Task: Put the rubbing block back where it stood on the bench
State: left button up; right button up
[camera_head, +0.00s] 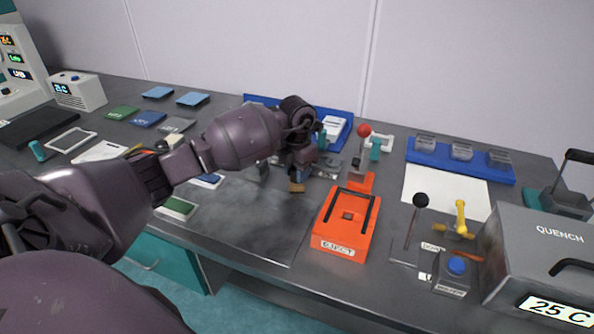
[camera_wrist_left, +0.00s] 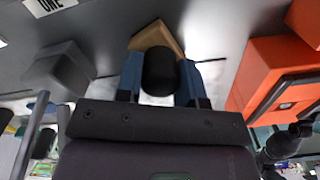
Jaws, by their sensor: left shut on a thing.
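The rubbing block appears to be the small tan block (camera_head: 296,187) at the tip of my left gripper (camera_head: 298,177). In the left wrist view the tan block (camera_wrist_left: 157,37) sits between the two blue fingers of the left gripper (camera_wrist_left: 160,62), which are shut on it. A black round part covers the near middle of the grip. The block is over the grey bench (camera_head: 240,220), left of the orange eject unit. I cannot tell whether it touches the bench top. My right gripper is not in view.
The orange eject unit (camera_head: 335,239) stands close on the right; it also shows in the wrist view (camera_wrist_left: 262,72). A grey block (camera_wrist_left: 60,68) is left of the gripper there. A green card (camera_head: 177,207) lies on the bench. Bare bench lies in front of the gripper.

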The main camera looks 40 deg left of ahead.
pick_arm(q)
jog(key=o, duration=1)
jog(key=shift+f, duration=0.1)
jog(key=shift+c, duration=0.2)
jog(key=shift+r, duration=0.3)
notch_tip(320, 180, up, 12)
jog(key=p, duration=0.1)
jog(key=shift+f, duration=0.15)
